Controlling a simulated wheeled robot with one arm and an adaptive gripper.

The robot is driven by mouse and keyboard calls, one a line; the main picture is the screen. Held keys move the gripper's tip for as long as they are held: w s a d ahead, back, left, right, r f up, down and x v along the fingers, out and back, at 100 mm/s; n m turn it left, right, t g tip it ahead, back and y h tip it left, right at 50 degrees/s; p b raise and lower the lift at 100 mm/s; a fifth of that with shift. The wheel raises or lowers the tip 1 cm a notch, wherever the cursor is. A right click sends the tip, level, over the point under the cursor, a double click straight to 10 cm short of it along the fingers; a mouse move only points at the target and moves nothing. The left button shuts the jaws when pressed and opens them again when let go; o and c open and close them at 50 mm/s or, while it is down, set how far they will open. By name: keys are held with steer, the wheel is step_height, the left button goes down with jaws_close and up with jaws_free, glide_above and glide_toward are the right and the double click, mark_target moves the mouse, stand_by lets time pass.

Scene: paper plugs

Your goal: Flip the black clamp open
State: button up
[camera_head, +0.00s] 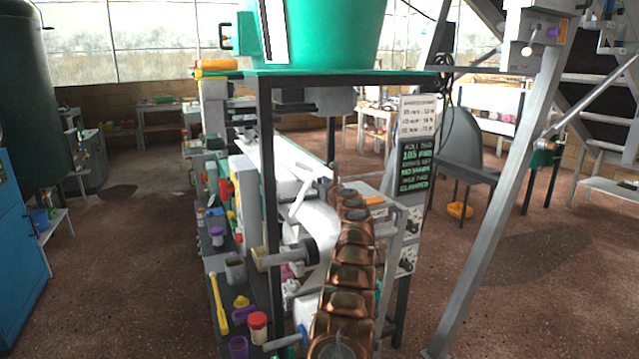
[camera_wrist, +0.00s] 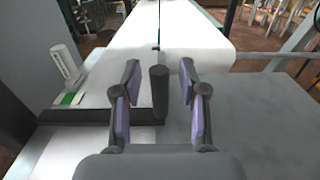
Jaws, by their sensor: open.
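In the wrist view, the black clamp (camera_wrist: 75,117) shows as a dark bar lying across the white surface, with a dark upright post (camera_wrist: 159,95) at its right end. My gripper (camera_wrist: 160,71) is open, with its purple-padded fingers on either side of this post. Gaps show between the post and both fingers. In the head view, my copper-coloured arm reaches to the machine, and I cannot make out the clamp clearly there.
A white strip (camera_wrist: 185,25) runs away behind the post. A pale slotted block (camera_wrist: 66,64) stands on the left, and a grey surface (camera_wrist: 255,110) lies on the right. In the head view, a dark-ended roller (camera_head: 285,254) and a frame post (camera_head: 268,170) stand left of my arm.

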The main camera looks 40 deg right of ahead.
jaws_close()
stand_by(0.3)
stand_by(0.4)
